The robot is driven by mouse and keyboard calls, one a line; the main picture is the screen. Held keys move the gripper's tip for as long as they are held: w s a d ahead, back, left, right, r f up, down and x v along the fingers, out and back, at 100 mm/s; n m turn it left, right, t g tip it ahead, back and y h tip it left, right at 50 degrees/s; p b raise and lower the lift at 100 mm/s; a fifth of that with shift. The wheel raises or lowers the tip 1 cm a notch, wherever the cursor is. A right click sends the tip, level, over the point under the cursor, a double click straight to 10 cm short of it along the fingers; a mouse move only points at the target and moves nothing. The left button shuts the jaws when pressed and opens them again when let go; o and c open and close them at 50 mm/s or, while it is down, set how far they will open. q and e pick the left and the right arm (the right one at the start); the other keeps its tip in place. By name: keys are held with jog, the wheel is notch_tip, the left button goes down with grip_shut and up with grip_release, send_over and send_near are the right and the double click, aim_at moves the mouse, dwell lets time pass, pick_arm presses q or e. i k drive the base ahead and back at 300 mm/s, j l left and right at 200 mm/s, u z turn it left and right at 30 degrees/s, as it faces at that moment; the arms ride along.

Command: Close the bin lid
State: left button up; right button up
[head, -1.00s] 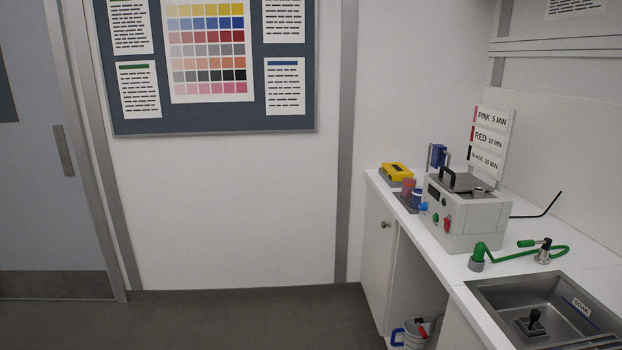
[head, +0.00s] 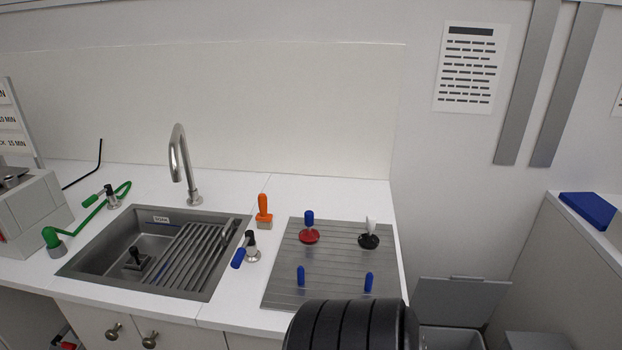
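A grey bin (head: 452,339) stands on the floor past the right end of the counter, at the bottom edge of the head view. Its flat grey lid (head: 458,302) is open and stands tilted up at the back of the bin. The lower part of the bin is cut off by the frame. A black ribbed part of my arm covers the area just left of the bin. Neither of my grippers shows in the view.
The white counter holds a sink (head: 130,255) with a faucet (head: 180,165), an orange-handled tool (head: 264,212) and a grey ribbed board (head: 325,258) with several handled items. A grey cabinet (head: 570,265) with a blue object (head: 588,209) on top stands right of the bin.

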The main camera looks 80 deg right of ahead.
aim_at(456, 301)
jog(key=z, duration=3.45)
